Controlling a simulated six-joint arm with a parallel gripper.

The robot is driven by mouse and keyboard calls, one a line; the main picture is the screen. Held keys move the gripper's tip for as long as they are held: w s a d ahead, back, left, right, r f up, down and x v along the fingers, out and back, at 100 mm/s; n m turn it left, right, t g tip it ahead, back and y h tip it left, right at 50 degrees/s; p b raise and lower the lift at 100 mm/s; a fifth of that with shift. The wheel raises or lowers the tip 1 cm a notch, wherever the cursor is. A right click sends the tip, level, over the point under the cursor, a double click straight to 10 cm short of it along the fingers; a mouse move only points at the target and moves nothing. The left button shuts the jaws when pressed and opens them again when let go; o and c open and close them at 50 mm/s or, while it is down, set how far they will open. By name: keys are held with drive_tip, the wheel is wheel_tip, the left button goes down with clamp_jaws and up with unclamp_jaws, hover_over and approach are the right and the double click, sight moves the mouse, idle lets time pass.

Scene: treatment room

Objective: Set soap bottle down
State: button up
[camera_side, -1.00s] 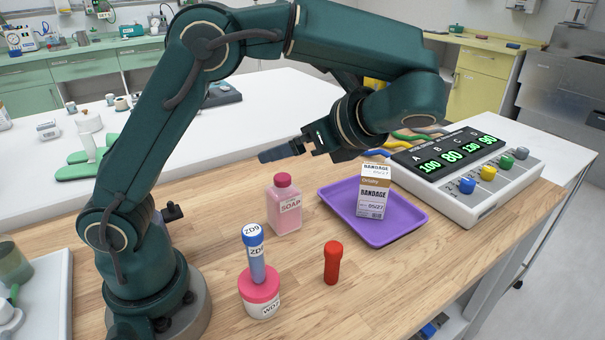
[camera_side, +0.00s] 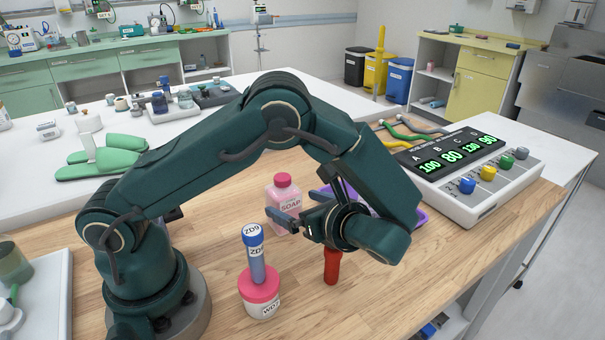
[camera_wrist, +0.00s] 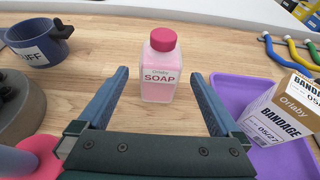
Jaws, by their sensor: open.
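The soap bottle (camera_side: 284,199) is pink with a red cap and a SOAP label. It stands upright on the wooden table. In the wrist view the soap bottle (camera_wrist: 160,68) is centred ahead, just beyond the fingertips and in line with the gap between them. My gripper (camera_side: 288,212) is low in front of the bottle in the side view, and its fingers hide part of the bottle's lower body. In the wrist view my gripper (camera_wrist: 161,82) has its two blue fingers spread wide with nothing between them.
A purple tray (camera_wrist: 232,84) holding a bandage box (camera_wrist: 280,112) is right of the fingers. A blue-capped tube (camera_side: 256,256) stands on a pink-lidded jar (camera_side: 260,295); a red tube (camera_side: 332,267) stands nearby. A dark cuff cup (camera_wrist: 38,42) is at the left.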

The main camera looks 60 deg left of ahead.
drive_tip(key=x, duration=0.9)
drive_tip(key=shift+r, duration=0.1)
drive_tip(key=shift+c, duration=0.3)
clamp_jaws()
